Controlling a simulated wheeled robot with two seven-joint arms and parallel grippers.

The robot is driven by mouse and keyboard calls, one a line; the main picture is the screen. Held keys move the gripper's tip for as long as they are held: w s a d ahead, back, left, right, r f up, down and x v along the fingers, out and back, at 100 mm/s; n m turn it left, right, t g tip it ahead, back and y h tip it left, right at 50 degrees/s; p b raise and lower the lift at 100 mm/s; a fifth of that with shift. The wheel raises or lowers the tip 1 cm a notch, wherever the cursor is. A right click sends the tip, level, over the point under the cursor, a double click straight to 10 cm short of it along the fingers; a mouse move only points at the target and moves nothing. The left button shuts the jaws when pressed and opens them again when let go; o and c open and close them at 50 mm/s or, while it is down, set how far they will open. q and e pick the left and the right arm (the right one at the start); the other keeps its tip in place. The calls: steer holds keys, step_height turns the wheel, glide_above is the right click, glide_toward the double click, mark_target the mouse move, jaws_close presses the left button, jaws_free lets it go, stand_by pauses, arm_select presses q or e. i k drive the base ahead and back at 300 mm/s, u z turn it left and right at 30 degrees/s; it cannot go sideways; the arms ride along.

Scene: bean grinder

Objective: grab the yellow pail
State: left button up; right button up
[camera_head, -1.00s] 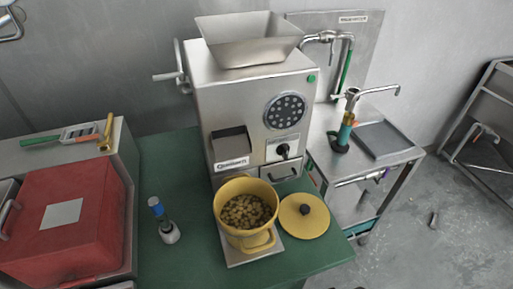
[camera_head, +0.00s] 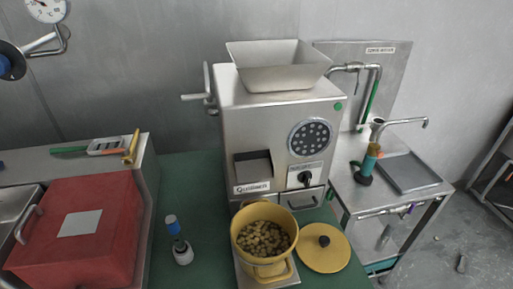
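The yellow pail (camera_head: 262,268) is full of brownish-yellow beans (camera_head: 264,238). It stands upright on a flat metal plate (camera_head: 240,278) on the green table, in front of the grinder (camera_head: 240,125). A handle shows on its front side. A round yellow lid (camera_head: 326,258) with a dark knob lies flat to its right. Neither of my grippers shows in the head view.
A small bottle with a blue top (camera_head: 180,246) stands left of the pail. A red box (camera_head: 80,235) sits on the left counter. A sink unit (camera_head: 395,200) stands at right. Green tabletop (camera_head: 200,215) between bottle and pail is clear.

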mark_target(264, 234)
steer(key=z, duration=0.1)
steer(key=k, duration=0.95)
steer(key=u, duration=0.8)
